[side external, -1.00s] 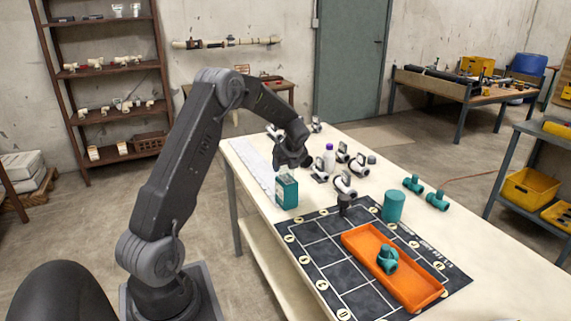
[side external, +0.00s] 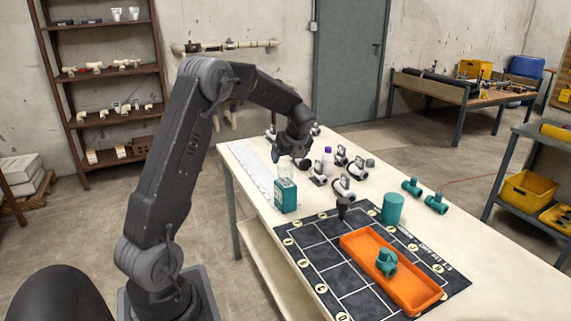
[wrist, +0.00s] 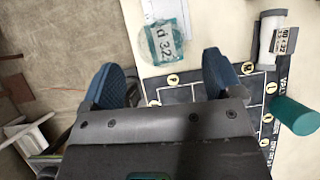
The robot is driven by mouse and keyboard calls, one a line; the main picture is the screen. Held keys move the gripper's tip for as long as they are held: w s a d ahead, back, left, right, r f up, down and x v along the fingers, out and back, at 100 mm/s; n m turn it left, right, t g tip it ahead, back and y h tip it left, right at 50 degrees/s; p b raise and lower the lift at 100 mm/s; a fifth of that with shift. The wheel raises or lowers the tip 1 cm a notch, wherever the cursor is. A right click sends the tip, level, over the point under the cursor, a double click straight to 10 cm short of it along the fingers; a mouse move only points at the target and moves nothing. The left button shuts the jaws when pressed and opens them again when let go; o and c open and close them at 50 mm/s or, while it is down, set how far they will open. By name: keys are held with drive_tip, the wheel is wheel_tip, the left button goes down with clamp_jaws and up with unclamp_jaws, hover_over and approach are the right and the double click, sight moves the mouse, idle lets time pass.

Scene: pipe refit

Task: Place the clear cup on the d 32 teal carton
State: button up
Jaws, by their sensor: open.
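The teal carton (side external: 286,197) stands upright on the near left part of the table. The clear cup (side external: 286,172) appears to rest on top of it, though it is pale and small. In the wrist view the d 32 label on the teal carton (wrist: 165,42) shows beyond the fingers, with a clear rounded outline over it. My gripper (side external: 303,161) is above the table, just right of the cup and apart from it. In the wrist view my gripper (wrist: 165,80) has its two fingers wide apart with nothing between them.
White pipe fittings (side external: 347,190) and a purple-capped bottle (side external: 328,157) stand right of the carton. A teal cylinder (side external: 392,208) and teal fittings (side external: 436,203) are farther right. An orange tray (side external: 420,300) holding a teal fitting (side external: 386,262) lies on the black grid mat (side external: 313,255).

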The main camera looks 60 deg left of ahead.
drive_tip(key=s+d+r+n+t+h, duration=0.1)
drive_tip(key=s+d+r+n, duration=0.15)
drive_tip(key=d+r, duration=0.35)
drive_tip(key=s+d+r+n+t, duration=0.1)
drive_tip(key=d+r+n, duration=0.25)
drive_tip(key=d, duration=0.55)
drive_tip(key=s+d+n+t+h, duration=0.3)
drive_tip(key=s+d+n+h, duration=0.2)
drive_tip(key=s+d+n, duration=0.7)
drive_tip(key=s+d, duration=0.6)
drive_tip(key=d, duration=0.3)
drive_tip(key=shift+r+n+h, duration=0.15)
drive_tip(key=shift+n+h, duration=0.15)
